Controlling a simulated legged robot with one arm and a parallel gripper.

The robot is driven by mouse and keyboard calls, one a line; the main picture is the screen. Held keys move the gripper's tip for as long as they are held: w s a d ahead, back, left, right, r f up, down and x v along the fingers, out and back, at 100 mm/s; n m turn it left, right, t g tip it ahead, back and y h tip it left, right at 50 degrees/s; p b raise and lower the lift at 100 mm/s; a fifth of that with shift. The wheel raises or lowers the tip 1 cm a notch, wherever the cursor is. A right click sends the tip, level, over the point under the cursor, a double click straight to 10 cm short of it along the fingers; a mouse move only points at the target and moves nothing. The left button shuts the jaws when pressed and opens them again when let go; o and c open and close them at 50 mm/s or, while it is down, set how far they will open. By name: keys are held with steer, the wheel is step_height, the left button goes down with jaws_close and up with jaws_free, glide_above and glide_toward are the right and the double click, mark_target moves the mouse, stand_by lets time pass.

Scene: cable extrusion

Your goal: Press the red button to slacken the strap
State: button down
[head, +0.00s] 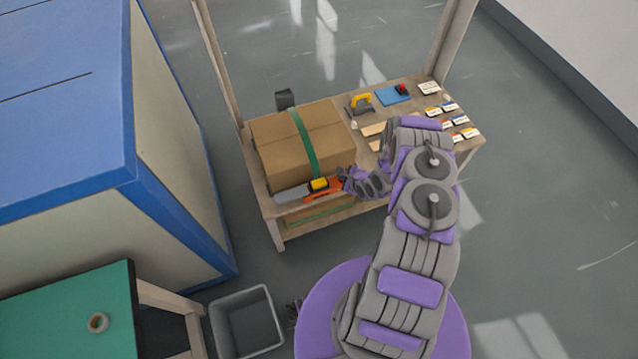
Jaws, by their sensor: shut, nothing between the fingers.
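A cardboard box (270,150) stands on the wooden bench, with a green strap (303,140) running over it. A tool with a grey body (291,194), a yellow part (319,184) and an orange-red end (336,188) lies along the box's front side. My gripper (347,177) is just right of the orange-red end, shut and empty; I cannot tell if it touches it. I cannot make out a red button on the tool. A small red and black item (402,89) sits on a blue pad (388,96) at the back of the bench.
The wooden bench (276,222) has posts at its back corners. A yellow-handled tool (360,100), wooden strips and several small cards lie on its right half. A blue-topped cabinet (60,100), green table (60,315) and grey bin (246,325) stand left. Floor at right is clear.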

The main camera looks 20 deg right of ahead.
steer(key=shift+r, duration=0.25)
steer(key=shift+r+p, duration=2.2)
steer(key=shift+r, duration=0.8)
